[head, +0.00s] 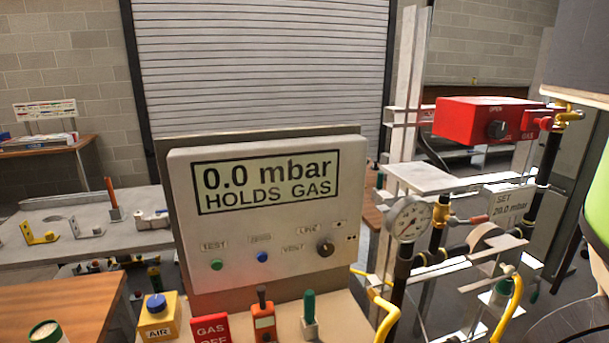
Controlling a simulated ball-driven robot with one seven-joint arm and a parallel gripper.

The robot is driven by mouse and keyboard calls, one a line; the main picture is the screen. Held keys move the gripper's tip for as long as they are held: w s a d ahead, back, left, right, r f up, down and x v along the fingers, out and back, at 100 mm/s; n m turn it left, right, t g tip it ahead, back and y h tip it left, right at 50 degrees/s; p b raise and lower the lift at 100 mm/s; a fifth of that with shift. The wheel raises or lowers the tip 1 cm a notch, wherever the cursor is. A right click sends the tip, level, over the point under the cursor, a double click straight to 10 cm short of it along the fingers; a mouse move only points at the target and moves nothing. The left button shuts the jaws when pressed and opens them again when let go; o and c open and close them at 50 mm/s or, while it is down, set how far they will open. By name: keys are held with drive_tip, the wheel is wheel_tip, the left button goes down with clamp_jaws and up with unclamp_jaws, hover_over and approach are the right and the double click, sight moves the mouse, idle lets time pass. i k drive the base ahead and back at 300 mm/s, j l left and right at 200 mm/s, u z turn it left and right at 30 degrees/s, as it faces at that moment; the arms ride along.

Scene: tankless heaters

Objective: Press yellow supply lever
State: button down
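Several yellow parts show in the head view, and I cannot tell which is the supply lever. A bent yellow handle (384,312) stands at the bottom centre, left of the dark pipe under the gauge. A second bent yellow handle (509,309) is at the lower right. A yellow fitting (567,112) sits at the top of the pipe beside the red box (480,119), which is marked OPEN and GAS. My gripper is not in view.
A panel (262,258) reads 0.0 mbar HOLDS GAS. A round gauge (409,219) stands right of it. Below are a yellow AIR box (157,318), a red GAS sign (211,329) and an orange tool (263,322). A wooden table (70,305) is at the lower left.

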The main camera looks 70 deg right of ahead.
sight(579, 115)
drive_tip(key=k+l, duration=0.5)
drive_tip(key=k, duration=0.2)
drive_tip(key=k+l, duration=0.5)
drive_tip(key=k, duration=0.15)
drive_tip(key=k+l+z, duration=0.1)
drive_tip(key=k+l, duration=0.45)
drive_tip(key=k, duration=0.15)
